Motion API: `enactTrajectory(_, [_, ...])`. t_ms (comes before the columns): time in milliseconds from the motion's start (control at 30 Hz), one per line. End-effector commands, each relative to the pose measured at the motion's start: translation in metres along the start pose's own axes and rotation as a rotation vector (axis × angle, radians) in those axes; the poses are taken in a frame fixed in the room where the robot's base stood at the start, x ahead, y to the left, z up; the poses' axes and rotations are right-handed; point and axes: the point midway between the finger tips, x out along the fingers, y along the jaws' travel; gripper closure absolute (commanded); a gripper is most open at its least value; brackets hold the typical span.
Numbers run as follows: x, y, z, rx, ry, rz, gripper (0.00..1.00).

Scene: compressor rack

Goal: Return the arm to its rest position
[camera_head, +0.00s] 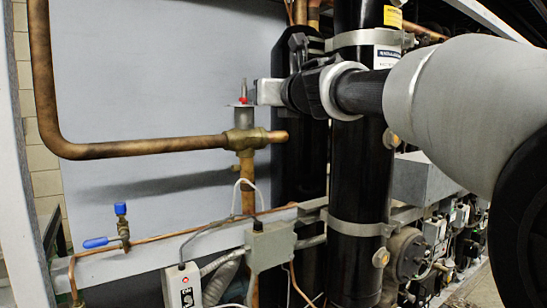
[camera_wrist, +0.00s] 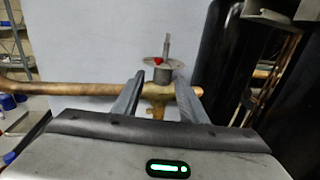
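My gripper (camera_head: 262,92) reaches in from the right in the head view, at the height of the valve's top. In the wrist view its two fingers (camera_wrist: 159,82) are spread apart, with nothing held between them. The brass valve (camera_head: 245,139) has a grey cylindrical top, a red part and a thin upright stem. In the wrist view the valve (camera_wrist: 158,92) appears between and beyond the fingers. In the head view the fingertips are close beside the stem; I cannot tell whether they touch it. My arm covers the right of the head view.
Black vertical cylinders (camera_head: 358,205) stand close behind and below my arm. A copper pipe (camera_head: 150,147) runs left from the valve. A blue-handled valve (camera_head: 121,225) and grey junction boxes (camera_head: 270,245) are lower down. The grey panel (camera_head: 160,70) behind is mostly bare.

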Motion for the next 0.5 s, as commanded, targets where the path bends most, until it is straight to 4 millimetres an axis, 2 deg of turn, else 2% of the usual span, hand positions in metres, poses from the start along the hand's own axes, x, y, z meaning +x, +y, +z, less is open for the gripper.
enactTrajectory(67, [-0.011,-0.011,0.003,0.100,-0.020,-0.038,0.61])
enactTrajectory(133, [-0.030,-0.030,0.004,0.284,-0.054,-0.105,0.61])
enactTrajectory(233, [-0.074,-0.071,-0.011,0.687,-0.124,-0.258,0.61])
enactTrajectory(300, [-0.112,-0.100,-0.037,1.000,-0.177,-0.386,0.61])
enactTrajectory(367, [-0.144,-0.117,-0.067,1.243,-0.221,-0.494,0.61])
enactTrajectory(400, [-0.164,-0.125,-0.088,1.393,-0.248,-0.565,0.61])
enactTrajectory(467, [-0.194,-0.132,-0.123,1.602,-0.288,-0.671,0.61])
enactTrajectory(500, [-0.214,-0.133,-0.147,1.733,-0.313,-0.743,0.61])
